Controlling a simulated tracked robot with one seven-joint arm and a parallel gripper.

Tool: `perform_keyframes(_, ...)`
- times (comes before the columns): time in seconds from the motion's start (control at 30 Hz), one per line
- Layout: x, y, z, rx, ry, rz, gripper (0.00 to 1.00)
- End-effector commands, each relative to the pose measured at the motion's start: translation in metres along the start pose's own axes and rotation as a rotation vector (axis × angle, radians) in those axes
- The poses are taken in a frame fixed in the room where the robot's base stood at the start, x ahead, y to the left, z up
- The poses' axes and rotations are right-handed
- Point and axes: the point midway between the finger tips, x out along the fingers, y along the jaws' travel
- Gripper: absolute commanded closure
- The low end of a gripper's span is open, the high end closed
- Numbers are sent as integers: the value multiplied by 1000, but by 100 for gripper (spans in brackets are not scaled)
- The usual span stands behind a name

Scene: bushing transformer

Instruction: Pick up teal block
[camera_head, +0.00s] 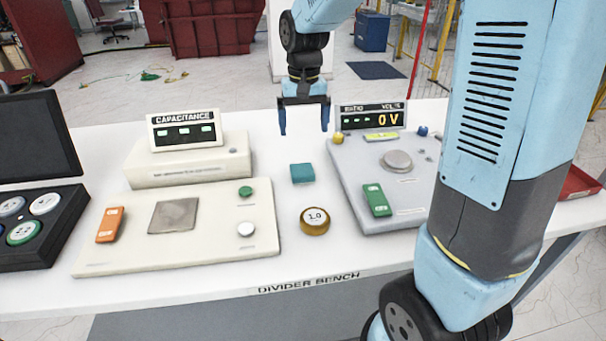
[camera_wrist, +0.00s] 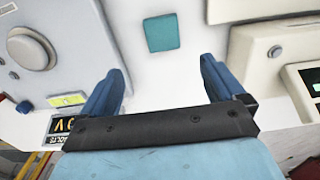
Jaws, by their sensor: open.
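The teal block (camera_head: 302,173) lies on the white bench between the capacitance unit and the grey ratio unit. It also shows in the wrist view (camera_wrist: 162,33), at the top middle, beyond the fingertips and roughly between their lines. My gripper (camera_head: 304,120) is open and empty, pointing down above the bench, behind and above the block in the head view. Its two blue fingers show apart in the wrist view (camera_wrist: 162,73), with bare white bench between them. Nothing touches the block.
The cream capacitance unit (camera_head: 180,253) stands left of the block, with an orange block (camera_head: 110,225) on it. The grey ratio unit (camera_head: 350,190) stands right, bearing a green block (camera_head: 376,200). A round brass-coloured weight (camera_head: 315,221) marked 1.0 sits in front of the teal block.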

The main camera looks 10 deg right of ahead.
Motion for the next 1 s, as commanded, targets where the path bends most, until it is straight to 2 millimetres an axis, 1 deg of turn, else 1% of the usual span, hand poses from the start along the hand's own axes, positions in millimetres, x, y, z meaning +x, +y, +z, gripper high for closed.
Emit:
perform_keyframes(0.17, 25, 0, 0, 0, -6, 1, 4)
perform_keyframes(0.4, 65, 0, 1, 0, -5, 1, 4)
perform_keyframes(0.5, 76, -1, 0, 0, -3, 1, 4)
perform_keyframes(0.77, 92, -2, 1, -1, -3, 1, 4)
perform_keyframes(1.0, 123, -6, 3, -1, -4, 1, 4)
